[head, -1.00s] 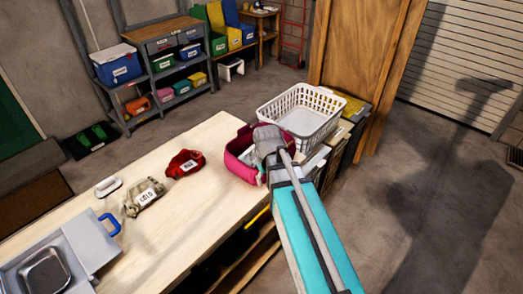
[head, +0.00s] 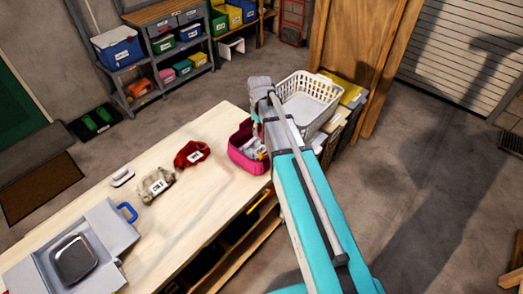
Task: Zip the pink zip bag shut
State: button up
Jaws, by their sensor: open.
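The pink zip bag (head: 238,158) stands at the far right end of the wooden table. Its top is open, and pale and dark contents show inside. My gripper (head: 257,127) is at the end of the teal arm, above the bag's back right side. The wrist and arm hide most of it, so its fingertips are not clear. I see nothing held. The arm also covers the bag's right edge. The zip and its pull cannot be made out.
A red pouch (head: 191,153) and a beige pouch (head: 155,184) lie on the table (head: 205,205) left of the bag. A grey tray unit (head: 105,235) is at the near left. A white laundry basket (head: 318,118) stands just beyond the table's right end.

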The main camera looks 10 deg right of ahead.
aim_at(261, 153)
jog(key=shift+f, duration=0.1)
dwell(0.3)
notch_tip(261, 153, down, 14)
jog(key=b, duration=1.3)
jog(key=shift+r+b, duration=0.2)
jog(key=shift+b, duration=0.2)
grip_shut()
dwell(0.3)
